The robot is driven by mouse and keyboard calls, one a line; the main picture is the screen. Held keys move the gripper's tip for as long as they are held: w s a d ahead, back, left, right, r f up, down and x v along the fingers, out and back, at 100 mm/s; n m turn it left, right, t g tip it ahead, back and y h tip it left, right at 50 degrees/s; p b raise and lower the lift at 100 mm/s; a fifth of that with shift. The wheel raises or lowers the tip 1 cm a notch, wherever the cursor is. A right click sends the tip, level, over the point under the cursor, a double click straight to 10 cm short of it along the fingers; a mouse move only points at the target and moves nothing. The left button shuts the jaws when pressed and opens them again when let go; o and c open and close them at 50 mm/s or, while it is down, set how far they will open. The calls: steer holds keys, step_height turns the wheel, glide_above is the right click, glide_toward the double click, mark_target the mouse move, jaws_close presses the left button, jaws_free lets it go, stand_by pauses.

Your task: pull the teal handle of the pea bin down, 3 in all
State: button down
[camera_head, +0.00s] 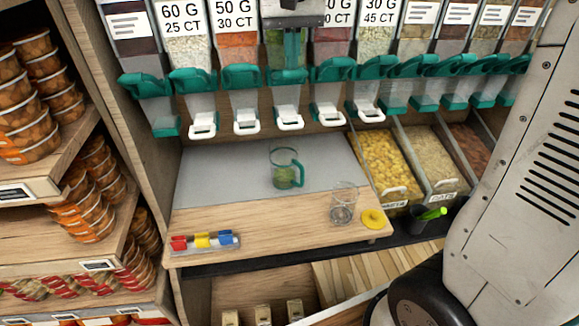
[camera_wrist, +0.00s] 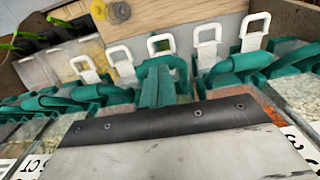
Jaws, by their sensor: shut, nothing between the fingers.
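A row of clear bins with teal handles and white flaps runs along the back in the head view. My gripper (camera_head: 287,58) hangs in front of the middle bin and hides its label, so I cannot read whether it is the pea bin. The middle bin's teal handle (camera_head: 286,77) is just below the fingertips. My teal fingers (camera_wrist: 157,85) are shut and empty in the wrist view, close to that handle; contact is unclear. A clear mug (camera_head: 285,170) with a teal handle and green contents stands below the middle bin's white flap (camera_head: 288,116).
The counter holds an empty glass (camera_head: 343,205), a yellow ring (camera_head: 373,219) and a tray of coloured clips (camera_head: 205,241). Open bins of yellow pasta (camera_head: 390,165) and grain stand to the right. Neighbouring teal handles (camera_head: 240,76) sit close on both sides. Shelves of orange tubs (camera_head: 40,120) stand at left.

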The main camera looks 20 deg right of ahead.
mark_target(292, 72)
steer(key=shift+s+f, duration=0.15)
steer(key=shift+f, duration=0.7)
steer(key=shift+s+f, duration=0.15)
steer(key=shift+f, duration=0.7)
steer(key=shift+w+r, duration=0.15)
steer(key=shift+r, duration=0.95)
steer(key=shift+w+r, duration=0.2)
steer(key=shift+r, duration=0.9)
steer(key=shift+w+r, duration=0.15)
steer(key=shift+r, duration=0.95)
steer(key=s+r, duration=0.4)
steer(key=r, duration=0.1)
steer(key=shift+a, duration=0.35)
steer(key=shift+w, duration=0.1)
